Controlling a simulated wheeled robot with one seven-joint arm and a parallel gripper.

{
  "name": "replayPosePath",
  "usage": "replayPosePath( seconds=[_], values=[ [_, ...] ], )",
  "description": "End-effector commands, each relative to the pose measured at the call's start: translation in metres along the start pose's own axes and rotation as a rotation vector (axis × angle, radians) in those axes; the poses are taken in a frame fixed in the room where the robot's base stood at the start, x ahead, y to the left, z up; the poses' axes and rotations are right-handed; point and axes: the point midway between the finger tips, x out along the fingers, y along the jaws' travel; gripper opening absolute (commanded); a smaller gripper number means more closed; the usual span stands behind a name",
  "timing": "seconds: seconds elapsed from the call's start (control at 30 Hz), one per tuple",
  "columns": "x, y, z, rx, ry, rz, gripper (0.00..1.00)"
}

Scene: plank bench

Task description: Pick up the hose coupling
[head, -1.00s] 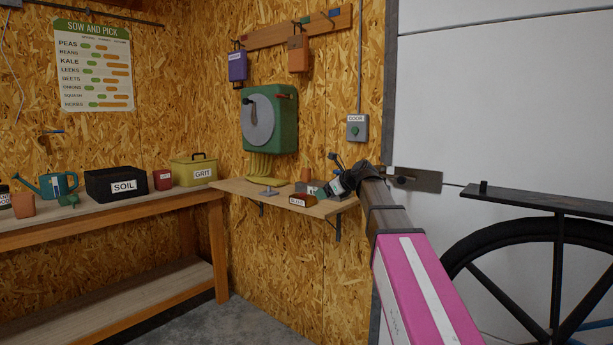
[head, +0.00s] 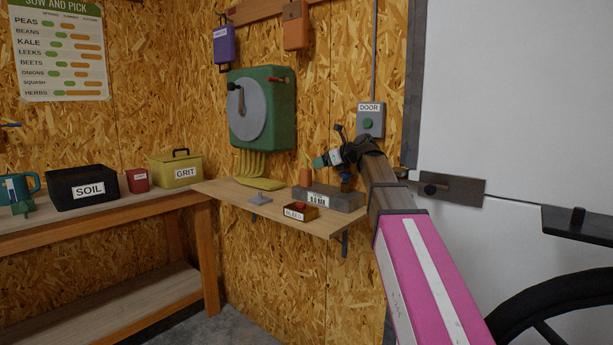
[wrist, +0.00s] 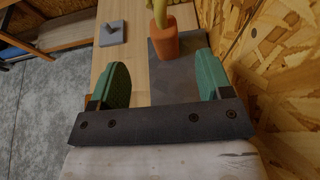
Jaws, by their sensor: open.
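The hose coupling appears to be the orange cylinder (head: 306,176) standing at the grey block on the wall shelf. In the wrist view the orange cylinder (wrist: 165,43) is upright with a yellow piece rising from its top, cut off by the frame edge. My gripper (head: 324,161) is above the shelf, close to the cylinder's right in the head view. In the wrist view my gripper (wrist: 162,80) has its two green fingers wide apart with nothing between them. The cylinder is ahead of the gap, beyond the fingertips.
The shelf (head: 238,194) also holds the grey labelled block (head: 345,199), a small labelled tray (head: 300,213) and a grey plate with a post (head: 260,198). A green hose reel (head: 283,120) hangs above.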

Motion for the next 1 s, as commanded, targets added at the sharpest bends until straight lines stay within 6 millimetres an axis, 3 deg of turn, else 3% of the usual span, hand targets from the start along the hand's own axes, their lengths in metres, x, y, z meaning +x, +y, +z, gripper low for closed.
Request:
replayPosePath(
  seconds=[0.17, 0.5, 0.77, 1.0],
  values=[
    [0.013, -0.001, 0.0, 0.0, 0.001, 0.001, 0.72],
    [0.064, -0.001, 0.0, -0.001, 0.002, 0.002, 0.72],
    [0.08, -0.002, -0.001, -0.001, 0.001, 0.0, 0.72],
    [0.114, -0.004, -0.003, -0.001, 0.001, 0.001, 0.72]
  ],
)
